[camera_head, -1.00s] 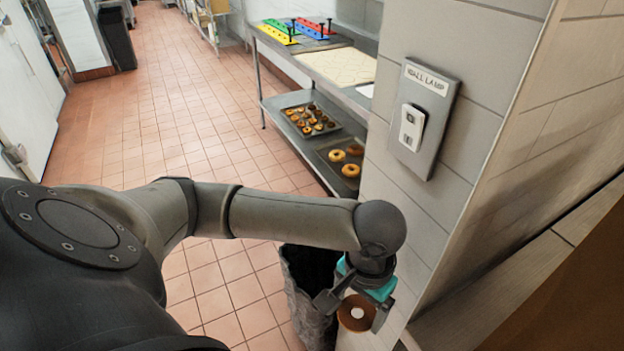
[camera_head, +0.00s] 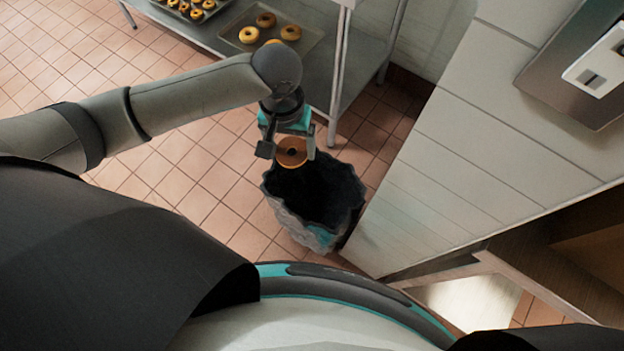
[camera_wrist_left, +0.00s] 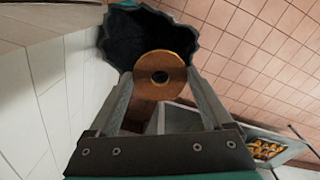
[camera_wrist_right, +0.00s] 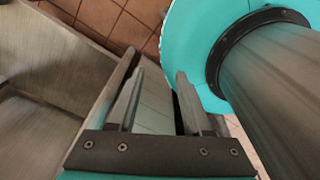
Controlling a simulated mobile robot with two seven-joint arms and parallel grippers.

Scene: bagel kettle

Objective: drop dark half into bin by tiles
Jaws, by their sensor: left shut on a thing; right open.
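The dark half (camera_head: 291,151) is a brown bagel half with a hole. It is held in my left gripper (camera_head: 287,150), which is shut on it. In the head view they are at the back rim of the bin (camera_head: 318,228), a dark-mouthed bin with a crumpled grey liner. The left wrist view shows the half (camera_wrist_left: 160,75) between both fingers, with the bin's dark mouth (camera_wrist_left: 150,38) behind it and partly covered by it. My right gripper (camera_wrist_right: 157,85) is open and empty, and shows only in the right wrist view.
A tiled wall (camera_head: 480,150) stands just right of the bin. A steel shelf (camera_head: 325,60) with bagel trays (camera_head: 270,30) stands behind it, one leg close to my left gripper. Open tiled floor lies to the left.

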